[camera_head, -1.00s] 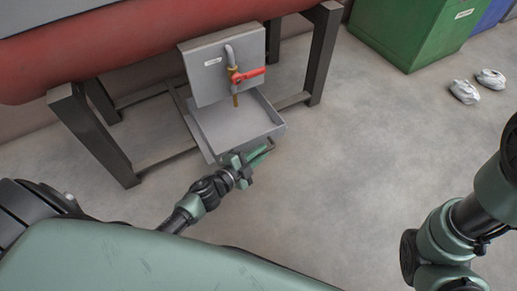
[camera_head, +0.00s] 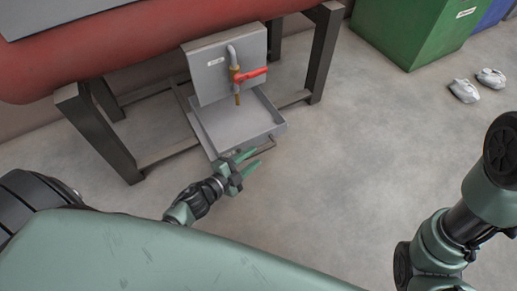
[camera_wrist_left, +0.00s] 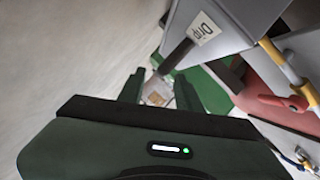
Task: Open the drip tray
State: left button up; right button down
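The grey drip tray (camera_head: 212,136) sits low under the tap, its open, empty-looking inside showing in front of the grey panel. A thin handle (camera_head: 268,147) shows at its front. In the left wrist view, the tray front (camera_wrist_left: 235,30) carries a white "Drip" label, with a dark handle bar (camera_wrist_left: 176,56) below it. My left gripper (camera_head: 257,157) is open, just in front of the tray's front, with nothing seen between its fingers; it also shows in the left wrist view (camera_wrist_left: 160,80). My right arm is at the right; its gripper is out of view.
A grey panel (camera_head: 211,76) with a brass tap (camera_head: 237,98) and red lever (camera_head: 253,72) stands above the tray. Dark frame legs (camera_head: 98,135) flank it under the red vessel (camera_head: 120,55). A green bin (camera_head: 405,35) and white bundles (camera_head: 464,91) lie right. Floor between is clear.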

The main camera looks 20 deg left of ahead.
pick_arm(q)
jog(key=shift+p+v, duration=0.4)
jog(key=shift+v, duration=1.05)
jog(key=shift+r, duration=0.1)
